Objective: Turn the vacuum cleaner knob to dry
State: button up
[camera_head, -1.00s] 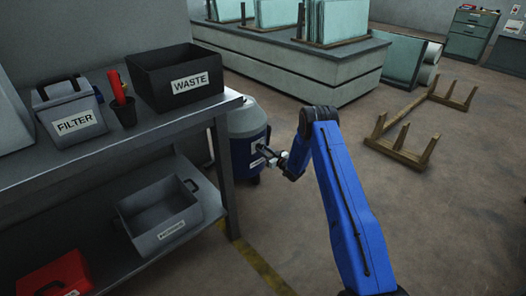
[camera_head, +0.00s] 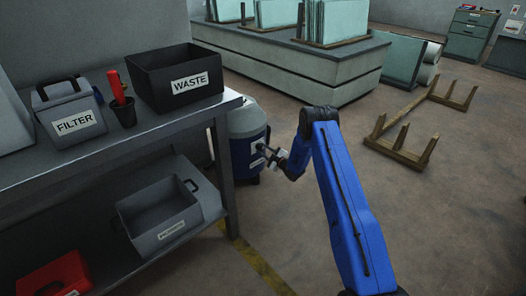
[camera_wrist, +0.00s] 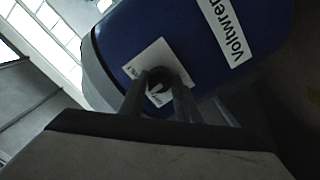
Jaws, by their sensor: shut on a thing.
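The vacuum cleaner (camera_head: 246,128) has a blue body and a grey top. It stands on the floor just right of the metal shelf unit. In the wrist view its blue body (camera_wrist: 200,45) fills the upper middle, with a white label reading "Voltwren". A dark round knob (camera_wrist: 158,86) sits on a white plate with small markings that I cannot read. My gripper (camera_wrist: 160,82) is shut on the knob, one finger on each side of it. In the head view my gripper (camera_head: 266,150) reaches the front of the vacuum. The knob's exact setting is partly hidden by the fingers.
The metal shelf (camera_head: 215,110) stands close on the left, with a black WASTE bin (camera_head: 180,65), a FILTER box (camera_head: 70,120) and a grey tray (camera_head: 165,225). A wooden frame (camera_head: 400,150) lies on the floor at right. Open floor lies between.

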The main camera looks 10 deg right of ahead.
jog(key=n, duration=0.8)
jog(key=shift+n, duration=0.4)
dwell(0.4)
jog(key=o, duration=1.1)
jog(key=v, duration=1.7)
jog(key=shift+s+d, duration=0.1)
jog(key=shift+s, duration=0.1)
